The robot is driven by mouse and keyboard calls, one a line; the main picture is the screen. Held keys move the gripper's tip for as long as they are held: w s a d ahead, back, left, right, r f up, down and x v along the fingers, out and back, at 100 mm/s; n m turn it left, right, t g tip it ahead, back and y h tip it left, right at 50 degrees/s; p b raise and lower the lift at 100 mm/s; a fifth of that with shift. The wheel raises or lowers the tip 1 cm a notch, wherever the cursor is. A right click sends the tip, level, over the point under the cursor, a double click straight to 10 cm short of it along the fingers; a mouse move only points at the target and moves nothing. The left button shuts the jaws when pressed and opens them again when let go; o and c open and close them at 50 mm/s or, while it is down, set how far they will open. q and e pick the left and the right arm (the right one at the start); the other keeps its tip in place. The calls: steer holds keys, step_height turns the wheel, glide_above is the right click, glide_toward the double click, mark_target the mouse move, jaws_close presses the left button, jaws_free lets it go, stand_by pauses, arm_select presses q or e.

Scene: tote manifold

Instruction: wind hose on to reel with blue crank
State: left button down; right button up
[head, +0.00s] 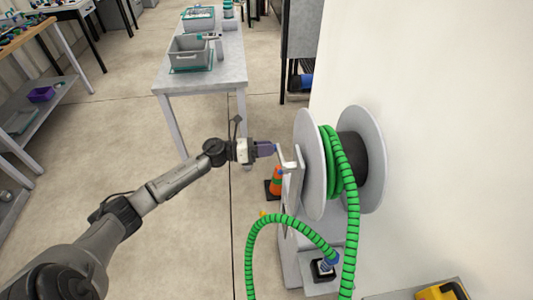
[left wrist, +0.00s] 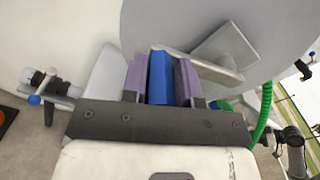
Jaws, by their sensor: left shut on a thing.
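The hose reel (head: 310,165) has grey round flanges and stands against the wall, right of centre in the head view. The green ribbed hose (head: 350,220) lies over its drum in a few turns and hangs down in front, with a loop to the left. My left gripper (head: 266,149) is at the reel's left side. In the left wrist view its purple fingers are shut on the blue crank handle (left wrist: 161,78), which lies between them. The grey crank arm (left wrist: 205,66) runs from the handle across the flange. My right gripper is not in view.
An orange and green cone-shaped thing (head: 275,181) stands on the floor behind the reel's left side. A grey table (head: 215,75) with a grey tote (head: 188,50) is further back. A yellow case (head: 441,291) is at the bottom right. Open floor lies left of the reel.

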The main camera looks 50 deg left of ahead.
arm_select(q)
steer(key=shift+r, duration=0.25)
stand_by(0.3)
steer(key=c, duration=0.9)
jaws_free()
steer(key=shift+s+a, duration=0.1)
steer(key=p+v, duration=0.2)
steer(key=v, duration=1.1)
steer(key=shift+s+a, duration=0.2)
steer(key=shift+s, duration=0.05)
